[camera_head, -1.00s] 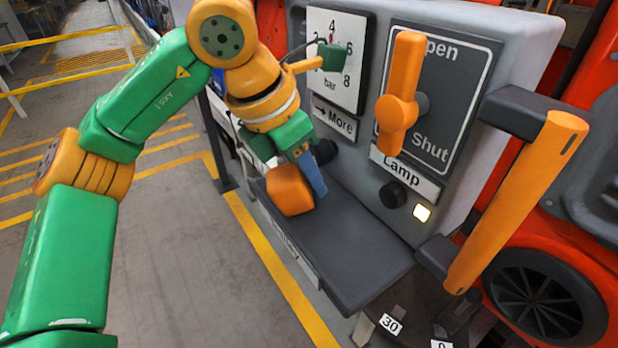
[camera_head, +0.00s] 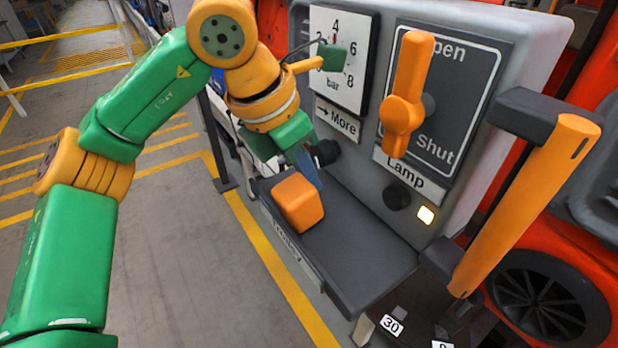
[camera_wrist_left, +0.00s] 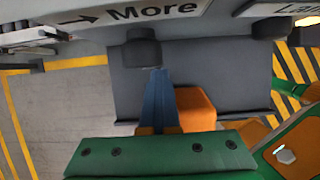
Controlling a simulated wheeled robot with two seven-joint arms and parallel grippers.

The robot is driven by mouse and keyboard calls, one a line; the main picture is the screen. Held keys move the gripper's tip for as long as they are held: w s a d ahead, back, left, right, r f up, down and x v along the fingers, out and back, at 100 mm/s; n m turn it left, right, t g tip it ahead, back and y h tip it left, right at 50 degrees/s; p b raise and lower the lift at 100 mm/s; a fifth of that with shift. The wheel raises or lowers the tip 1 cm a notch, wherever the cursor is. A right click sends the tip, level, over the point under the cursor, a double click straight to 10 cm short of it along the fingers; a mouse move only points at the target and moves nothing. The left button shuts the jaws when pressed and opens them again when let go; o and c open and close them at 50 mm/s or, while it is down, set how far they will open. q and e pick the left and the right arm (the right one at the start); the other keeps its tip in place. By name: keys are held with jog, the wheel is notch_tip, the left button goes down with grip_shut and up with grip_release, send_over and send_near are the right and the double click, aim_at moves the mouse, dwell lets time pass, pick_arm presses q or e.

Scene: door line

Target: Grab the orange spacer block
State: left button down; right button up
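The orange spacer block (camera_head: 298,203) sits on the dark grey tray (camera_head: 350,250), near its left end. My left gripper (camera_head: 308,172) is just behind the block in the head view, its blue fingers partly hidden by it. In the left wrist view the blue fingers (camera_wrist_left: 158,85) come together in one narrow wedge, with nothing visible between them. There the block (camera_wrist_left: 196,110) is right of the fingers, partly behind them; whether they touch it I cannot tell. My right gripper is not in view.
A black knob (camera_head: 326,152) under the More label is close to my fingertips. The grey panel bears a gauge (camera_head: 342,60), an orange lever (camera_head: 405,95) and a lamp knob (camera_head: 395,195). An orange bar handle (camera_head: 525,205) stands at right. The tray's right part is clear.

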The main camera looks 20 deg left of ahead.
pick_arm(q)
jog(key=c, duration=1.6)
grip_release()
jog(key=shift+c, duration=0.7)
grip_release()
